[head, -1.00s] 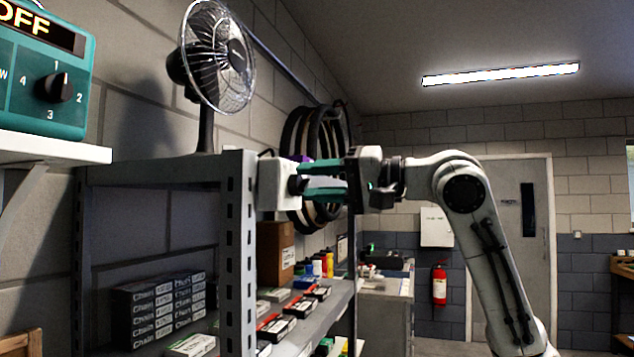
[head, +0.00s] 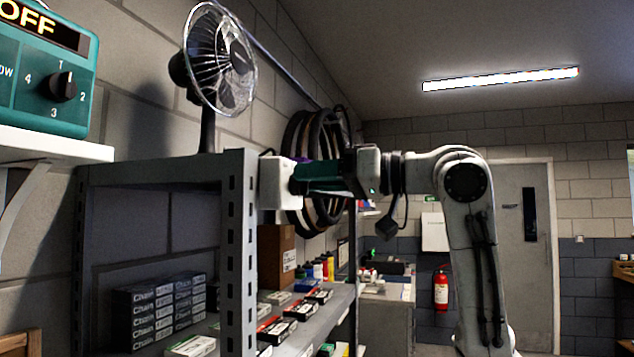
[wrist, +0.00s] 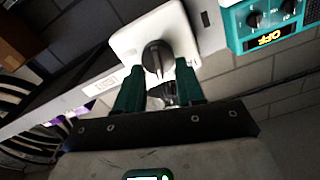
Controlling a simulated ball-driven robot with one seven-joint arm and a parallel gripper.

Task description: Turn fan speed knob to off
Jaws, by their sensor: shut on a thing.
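The fan speed knob (wrist: 157,58) is a dark round knob on a white box (wrist: 185,30) in the wrist view. The white box (head: 272,183) is fixed beside the top of the shelf's front post in the head view. My gripper (wrist: 158,70) has its two green fingers on either side of the knob, shut on it. In the head view my gripper (head: 298,178) reaches the box from the right, hiding the knob. The desk fan (head: 218,60) stands on top of the shelf. The knob's exact setting is too small to read.
A teal unit (head: 45,75) with an OFF display and its own black dial sits on a white wall shelf (head: 50,147) at left. The grey metal shelf (head: 236,250) holds several boxes. Tyres (head: 305,140) hang behind my gripper. Open room lies right.

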